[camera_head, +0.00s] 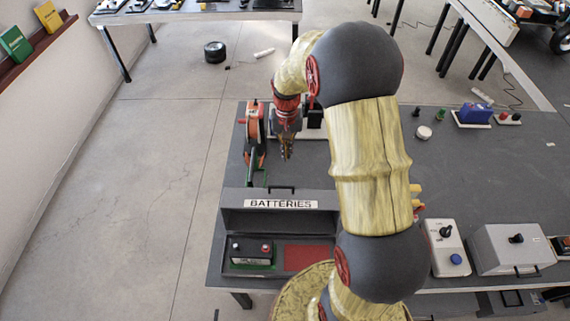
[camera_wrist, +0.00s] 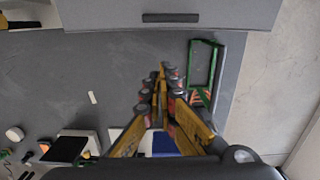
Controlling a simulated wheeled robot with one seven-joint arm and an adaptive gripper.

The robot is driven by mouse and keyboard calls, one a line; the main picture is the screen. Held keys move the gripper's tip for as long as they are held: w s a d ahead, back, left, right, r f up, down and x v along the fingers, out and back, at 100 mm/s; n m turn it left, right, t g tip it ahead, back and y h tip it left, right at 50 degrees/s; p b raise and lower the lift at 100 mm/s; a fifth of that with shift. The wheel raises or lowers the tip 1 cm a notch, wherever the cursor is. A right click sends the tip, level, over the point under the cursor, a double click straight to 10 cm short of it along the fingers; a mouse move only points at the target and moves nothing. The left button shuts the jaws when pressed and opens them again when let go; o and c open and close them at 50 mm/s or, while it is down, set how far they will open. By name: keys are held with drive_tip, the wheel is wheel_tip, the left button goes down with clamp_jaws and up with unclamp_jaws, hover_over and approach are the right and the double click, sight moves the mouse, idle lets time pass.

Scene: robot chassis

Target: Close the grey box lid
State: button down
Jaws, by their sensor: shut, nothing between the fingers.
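The grey box (camera_head: 226,262) stands open near the front edge of the table. Its lid (camera_head: 240,218) is raised at the back, with a "BATTERIES" label and a handle on its far edge. The lid and its dark handle also show along the top of the wrist view (camera_wrist: 110,14). Inside the box, a black and green battery (camera_head: 250,252) lies left of a red pad (camera_head: 309,257). My gripper (camera_head: 287,156) is beyond the lid, pointing down, empty and apart from it. Its fingertips meet in the wrist view (camera_wrist: 162,68). My arm hides the box's right side.
An orange and green tool (camera_head: 254,135) stands left of my gripper; its green frame shows in the wrist view (camera_wrist: 203,65). A white switch box (camera_head: 445,247) and another grey box (camera_head: 512,249) stand at the right. The table's middle right is mostly clear.

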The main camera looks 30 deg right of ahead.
wheel_tip(320, 180, down, 10)
drive_tip(key=s, duration=0.1)
drive_tip(key=s+a+r, duration=0.2)
drive_tip(key=shift+s+a, duration=0.2)
idle(0.3)
idle(0.4)
